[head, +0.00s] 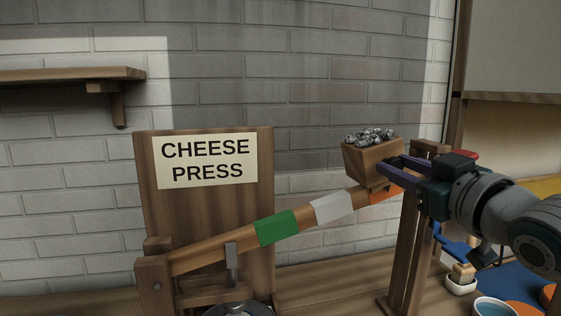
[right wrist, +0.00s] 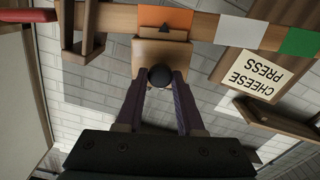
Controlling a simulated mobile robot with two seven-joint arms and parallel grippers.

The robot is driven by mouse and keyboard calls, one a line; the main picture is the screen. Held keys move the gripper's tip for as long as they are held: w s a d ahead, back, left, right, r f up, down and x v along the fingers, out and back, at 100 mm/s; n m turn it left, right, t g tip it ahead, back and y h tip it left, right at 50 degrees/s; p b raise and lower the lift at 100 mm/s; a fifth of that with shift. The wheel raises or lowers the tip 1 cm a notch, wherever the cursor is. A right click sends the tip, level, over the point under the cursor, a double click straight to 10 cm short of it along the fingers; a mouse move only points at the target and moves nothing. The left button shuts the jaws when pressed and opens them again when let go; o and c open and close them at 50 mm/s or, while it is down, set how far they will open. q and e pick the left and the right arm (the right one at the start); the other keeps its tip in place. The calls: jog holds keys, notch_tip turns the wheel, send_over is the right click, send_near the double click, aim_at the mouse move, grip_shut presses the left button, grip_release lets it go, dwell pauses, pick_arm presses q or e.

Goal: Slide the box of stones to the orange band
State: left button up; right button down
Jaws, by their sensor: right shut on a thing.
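The wooden box of grey stones (head: 370,160) sits on the sloping wooden lever, near its raised right end. The orange band (head: 384,196) shows just below and right of the box, partly covered. My right gripper (right wrist: 160,78) is shut on the dark round knob (right wrist: 160,76) of the box. It also shows in the head view (head: 384,170), coming from the right. My left gripper is not in view.
The lever carries a white band (head: 333,207) and a green band (head: 277,227) lower down. A wooden post (head: 404,245) stands at the lever's right end. A board with a CHEESE PRESS sign (head: 206,160) stands behind left. Bowls (head: 492,306) are at lower right.

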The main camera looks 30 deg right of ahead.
jog(key=c, duration=0.6)
grip_release()
jog(key=shift+o, duration=0.2)
jog(key=b+v, duration=0.1)
jog(key=v, duration=0.9)
jog(key=shift+d, duration=0.1)
